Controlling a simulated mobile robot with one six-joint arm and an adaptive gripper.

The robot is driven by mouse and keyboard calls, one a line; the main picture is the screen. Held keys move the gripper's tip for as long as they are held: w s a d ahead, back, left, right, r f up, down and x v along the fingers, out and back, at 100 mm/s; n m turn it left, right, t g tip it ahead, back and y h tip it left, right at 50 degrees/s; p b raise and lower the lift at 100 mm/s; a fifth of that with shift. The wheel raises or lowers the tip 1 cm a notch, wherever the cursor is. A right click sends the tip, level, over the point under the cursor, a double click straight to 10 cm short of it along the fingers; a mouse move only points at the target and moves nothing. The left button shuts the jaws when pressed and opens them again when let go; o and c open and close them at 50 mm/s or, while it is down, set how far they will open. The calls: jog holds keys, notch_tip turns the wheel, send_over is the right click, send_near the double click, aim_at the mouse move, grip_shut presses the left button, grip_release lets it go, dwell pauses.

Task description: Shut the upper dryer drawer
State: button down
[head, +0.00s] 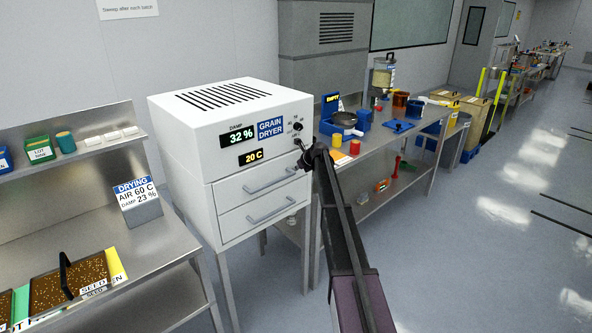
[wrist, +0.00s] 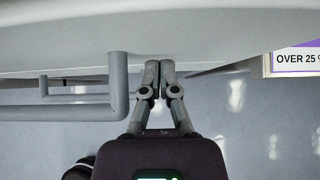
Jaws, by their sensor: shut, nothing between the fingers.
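The white grain dryer (head: 205,125) stands at the centre left in the head view. Its upper drawer (head: 233,197) has a grey bar handle (head: 270,181) and looks flush or nearly flush with the body; a small gap cannot be ruled out. The lower drawer (head: 238,223) is beneath it. My gripper (head: 305,160) is at the right end of the upper drawer front. In the wrist view, my gripper (wrist: 159,68) is shut and empty, with its fingertips at the white front, right of a grey handle (wrist: 118,85). Whether they touch is unclear.
A steel bench (head: 375,140) with a blue scale, jars and trays stands right of the dryer. A shelf bench (head: 160,235) with seed trays and a drying sign (head: 138,197) stands left.

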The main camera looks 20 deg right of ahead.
jog(key=s+f+p+v, duration=0.1)
jog(key=p+v, duration=0.6)
jog(key=v, duration=0.5)
jog(key=shift+s+d+f, duration=0.2)
jog(key=shift+s+d, duration=0.2)
jog(key=shift+s, duration=0.1)
jog(key=shift+a, duration=0.1)
jog(key=s+a+f+n+g, duration=0.2)
jog(key=s+a+n, duration=0.5)
jog(key=s+a, duration=0.25)
jog(key=s+a+f+n+g, duration=0.2)
jog(key=s+a+n, duration=0.6)
jog(key=s, duration=0.2)
jog(key=s+a+n+g+h, duration=0.1)
jog(key=s+a+n, duration=0.3)
jog(key=s+n, duration=0.4)
jog(key=s+a+f+n+g+h, duration=0.1)
jog(key=s+a+n, duration=0.4)
jog(key=s, duration=1.3)
jog(key=n+g+h, duration=0.1)
jog(key=n+g, duration=0.1)
jog(key=n, duration=0.1)
jog(key=shift+f+h, duration=0.2)
jog(key=shift+h, duration=0.1)
